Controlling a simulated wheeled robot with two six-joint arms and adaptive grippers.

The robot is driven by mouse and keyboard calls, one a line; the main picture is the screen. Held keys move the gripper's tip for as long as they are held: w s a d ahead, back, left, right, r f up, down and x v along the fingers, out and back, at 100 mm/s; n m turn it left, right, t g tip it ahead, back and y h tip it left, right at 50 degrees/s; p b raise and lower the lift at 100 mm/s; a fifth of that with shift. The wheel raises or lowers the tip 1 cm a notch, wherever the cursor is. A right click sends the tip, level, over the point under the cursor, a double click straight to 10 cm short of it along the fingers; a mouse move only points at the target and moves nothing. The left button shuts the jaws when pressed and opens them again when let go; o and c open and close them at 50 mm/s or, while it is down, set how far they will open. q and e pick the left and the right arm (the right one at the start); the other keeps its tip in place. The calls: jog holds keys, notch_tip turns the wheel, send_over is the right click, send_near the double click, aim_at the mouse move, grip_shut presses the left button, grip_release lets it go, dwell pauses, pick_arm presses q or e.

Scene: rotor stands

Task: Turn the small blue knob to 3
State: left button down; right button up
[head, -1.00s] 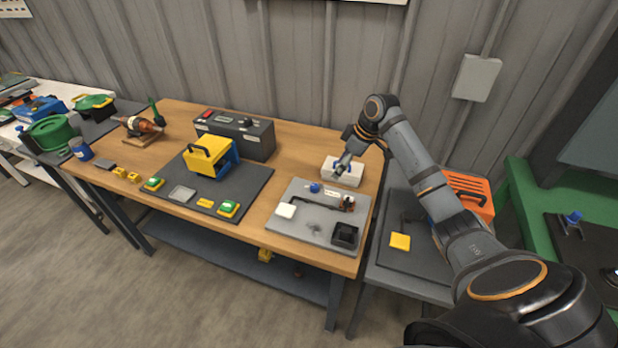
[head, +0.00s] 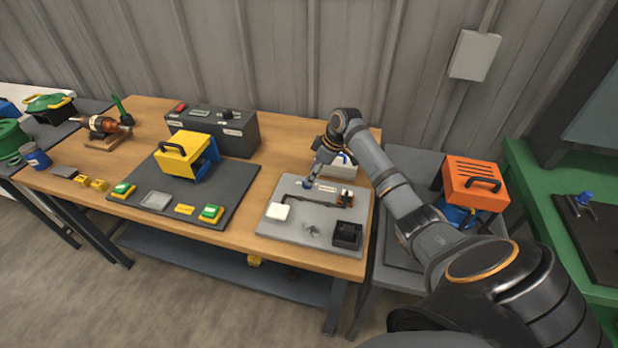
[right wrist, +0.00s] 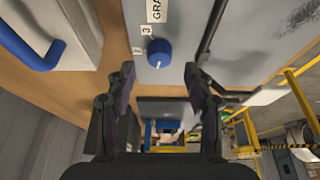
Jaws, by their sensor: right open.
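The small blue knob (right wrist: 160,52) sits on a grey panel in the right wrist view, with a white label marked 3 (right wrist: 146,30) close by and part of a larger label, "GRA", behind it. I cannot make out which mark the knob points to. In the head view the knob (head: 307,185) is at the back left of the grey board (head: 285,232), partly hidden by my right gripper (head: 314,174). That gripper is open and empty. In the right wrist view its fingers (right wrist: 160,82) stand apart, one on each side below the knob, not touching it. My left gripper is not in view.
A white box (head: 340,170) with a blue handle stands just behind the grey board. A yellow and blue case (head: 187,157) stands to the left.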

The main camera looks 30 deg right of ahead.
jog(key=x, duration=0.2)
jog(key=shift+w+a+f, duration=0.1)
jog(key=shift+w+f, duration=0.05)
jog(key=shift+f, duration=0.25)
jog(key=shift+a+f, duration=0.1)
jog(key=shift+f, duration=0.3)
